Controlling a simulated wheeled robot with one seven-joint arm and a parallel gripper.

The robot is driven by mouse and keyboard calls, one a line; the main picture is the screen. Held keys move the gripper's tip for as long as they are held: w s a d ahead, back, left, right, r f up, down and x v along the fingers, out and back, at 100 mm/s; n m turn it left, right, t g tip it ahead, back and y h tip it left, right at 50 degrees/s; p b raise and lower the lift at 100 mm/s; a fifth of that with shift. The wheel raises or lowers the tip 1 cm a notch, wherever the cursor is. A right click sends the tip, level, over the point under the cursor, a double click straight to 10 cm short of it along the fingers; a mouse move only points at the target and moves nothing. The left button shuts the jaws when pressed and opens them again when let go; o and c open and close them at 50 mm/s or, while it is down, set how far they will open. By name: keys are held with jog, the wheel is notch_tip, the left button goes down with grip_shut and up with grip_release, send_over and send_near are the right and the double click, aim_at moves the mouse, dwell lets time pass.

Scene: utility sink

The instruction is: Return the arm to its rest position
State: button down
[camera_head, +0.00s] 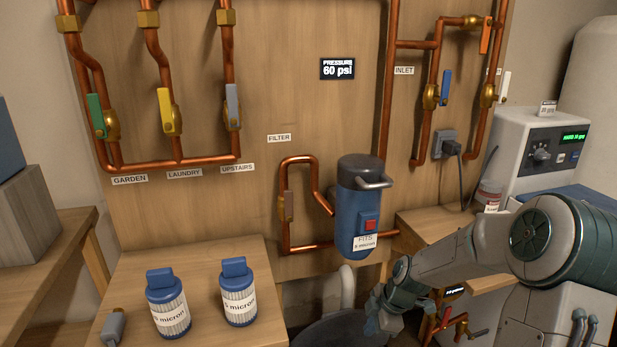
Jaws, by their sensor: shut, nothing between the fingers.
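My arm reaches in from the right, and my gripper (377,326) is low in the picture, in front of the dark round basin (330,331). The gripper points down and to the left. Its fingers are shut and hold nothing. It is apart from the blue filter housing (352,205), which hangs above it on the wooden panel with a red button and a label reading "FITS" and "micron". My forearm passes in front of the right-hand counter and covers part of it.
Two blue-capped cartridges (168,303) (238,292) and a small grey-handled item (113,327) stand on the left bench (255,322). Copper pipes with coloured valve levers cover the panel. A white control box (541,150) stands behind my arm. A red valve (445,318) is close right of my gripper.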

jog(key=s+r+m+h+p, duration=0.1)
jog(key=s+r+m+p, duration=0.4)
jog(key=r, duration=0.6)
jog(key=s+r+m+h+p, duration=0.1)
jog(key=s+r+m+p, duration=0.5)
jog(key=s+r, duration=0.4)
jog(key=s+r+m+t+h+p, duration=0.1)
jog(key=s+r+m+p, duration=0.5)
jog(key=r, duration=0.8)
jog(key=shift+s+a+m+h, duration=0.3)
jog(key=shift+s+m, duration=0.3)
jog(key=shift+s, duration=0.25)
